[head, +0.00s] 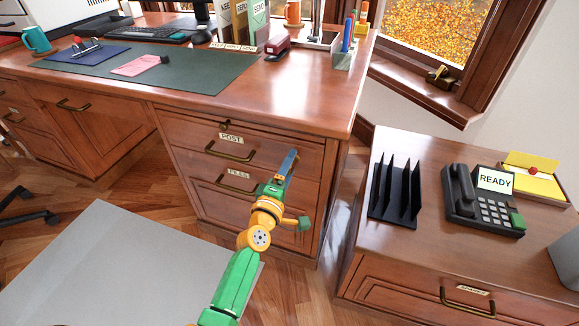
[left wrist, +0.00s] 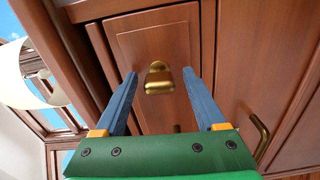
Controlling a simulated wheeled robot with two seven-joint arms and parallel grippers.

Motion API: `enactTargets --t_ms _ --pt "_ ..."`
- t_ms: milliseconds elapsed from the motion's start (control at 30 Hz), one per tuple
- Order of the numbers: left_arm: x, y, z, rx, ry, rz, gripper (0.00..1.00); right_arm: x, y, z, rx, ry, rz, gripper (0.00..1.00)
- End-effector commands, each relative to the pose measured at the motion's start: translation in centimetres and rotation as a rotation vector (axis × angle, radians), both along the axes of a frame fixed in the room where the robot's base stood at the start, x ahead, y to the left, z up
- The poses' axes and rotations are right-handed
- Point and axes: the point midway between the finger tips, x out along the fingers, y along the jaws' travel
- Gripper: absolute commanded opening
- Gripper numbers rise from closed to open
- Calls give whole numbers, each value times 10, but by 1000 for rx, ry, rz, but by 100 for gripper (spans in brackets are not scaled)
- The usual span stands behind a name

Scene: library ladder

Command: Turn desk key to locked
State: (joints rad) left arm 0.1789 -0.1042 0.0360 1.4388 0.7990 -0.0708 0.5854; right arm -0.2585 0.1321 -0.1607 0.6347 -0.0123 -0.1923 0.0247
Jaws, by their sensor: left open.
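The wooden desk (head: 300,90) has a drawer labelled POST with a small dark brass fitting (head: 224,124) above its label, too small to tell if it is the key. My left gripper (head: 289,160) is in front of the drawer stack, to the right of the POST handle. In the left wrist view its two blue fingers are apart and empty. A brass piece (left wrist: 158,80), like a key or small knob on a wooden panel, shows between the fingers and looks untouched. Its lock position cannot be told. My right gripper is not in view.
Brass drawer handles (head: 229,152) stick out beside my left gripper, one also at the right of the wrist view (left wrist: 261,137). A side cabinet (head: 350,262) with a telephone (head: 485,205) and black rack (head: 396,192) stands to the right. Floor shows between desk and cabinet.

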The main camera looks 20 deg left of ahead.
Motion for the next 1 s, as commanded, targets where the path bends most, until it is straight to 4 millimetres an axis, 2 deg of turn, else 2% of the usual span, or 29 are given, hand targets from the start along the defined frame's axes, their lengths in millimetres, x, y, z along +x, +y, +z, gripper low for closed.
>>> enactTargets --t_ms 133,300,400,867,933,967,1000 --pt "-22 1 2 1 3 -1 72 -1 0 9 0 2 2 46" --pt "-53 2 1 0 3 0 72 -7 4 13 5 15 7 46" --pt "-64 2 0 1 2 -1 72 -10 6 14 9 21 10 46" --pt "-69 2 0 1 1 -1 72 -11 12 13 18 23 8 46" --pt "-70 1 -12 31 30 -9 72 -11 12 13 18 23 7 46" --pt "-72 -1 -24 67 59 -17 72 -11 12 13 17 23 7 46" --pt "-77 -4 -48 136 117 -38 72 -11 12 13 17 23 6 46"
